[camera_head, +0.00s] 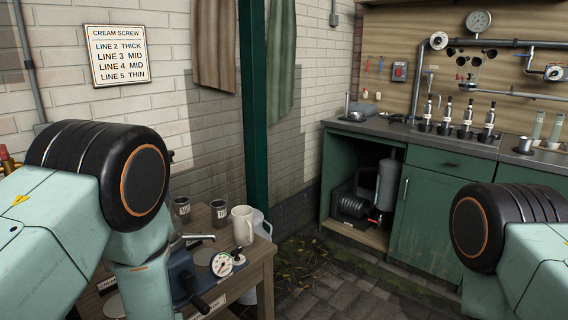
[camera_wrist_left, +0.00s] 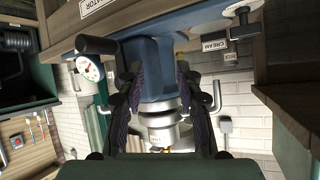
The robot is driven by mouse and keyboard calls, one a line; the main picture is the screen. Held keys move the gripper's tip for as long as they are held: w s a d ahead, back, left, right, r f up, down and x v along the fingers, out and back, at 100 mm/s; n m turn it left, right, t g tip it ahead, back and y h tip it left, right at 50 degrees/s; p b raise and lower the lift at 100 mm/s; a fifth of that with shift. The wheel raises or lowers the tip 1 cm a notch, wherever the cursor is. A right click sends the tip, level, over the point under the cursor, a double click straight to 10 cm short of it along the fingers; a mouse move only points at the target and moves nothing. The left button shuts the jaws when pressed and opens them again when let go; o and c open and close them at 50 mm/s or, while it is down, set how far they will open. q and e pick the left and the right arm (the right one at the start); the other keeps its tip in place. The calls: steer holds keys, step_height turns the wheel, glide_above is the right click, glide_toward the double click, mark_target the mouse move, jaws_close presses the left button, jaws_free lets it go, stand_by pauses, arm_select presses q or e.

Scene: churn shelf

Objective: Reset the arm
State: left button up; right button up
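My left gripper (camera_wrist_left: 159,75) shows in the left wrist view, its two dark fingers spread apart. A blue machine (camera_wrist_left: 152,60) with a silver cylindrical part (camera_wrist_left: 160,122) shows between and beyond the fingers. I cannot tell whether the fingers touch it. The head view shows a thick joint of my left arm (camera_head: 100,172) at the left and one of my right arm (camera_head: 490,228) at the right. Neither gripper shows in the head view. The blue machine (camera_head: 187,277) stands on the wooden table there, partly hidden by my left arm.
The wooden table (camera_head: 262,268) also bears a cream mug (camera_head: 242,226), dark cups (camera_head: 218,211) and a gauge (camera_head: 222,264). A green cabinet (camera_head: 433,215) with an open bay and bottles (camera_head: 467,116) on its counter stands right. A green post (camera_head: 254,110) rises mid-view.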

arm_select(q)
steer(key=s+d+f+m+g+h, duration=0.1)
steer(key=s+f+g+h, duration=0.1)
steer(key=s, duration=1)
steer(key=s+d+f+m+g+h, duration=0.1)
steer(key=s+f+g, duration=0.4)
steer(key=s, duration=0.6)
steer(key=s+d+f+m+g+h, duration=0.1)
steer(key=s+f, duration=0.4)
steer(key=s, duration=0.7)
steer(key=shift+s+d+m+g+h, duration=0.35)
steer(key=shift+d+g+h, duration=0.6)
steer(key=shift+g, duration=0.25)
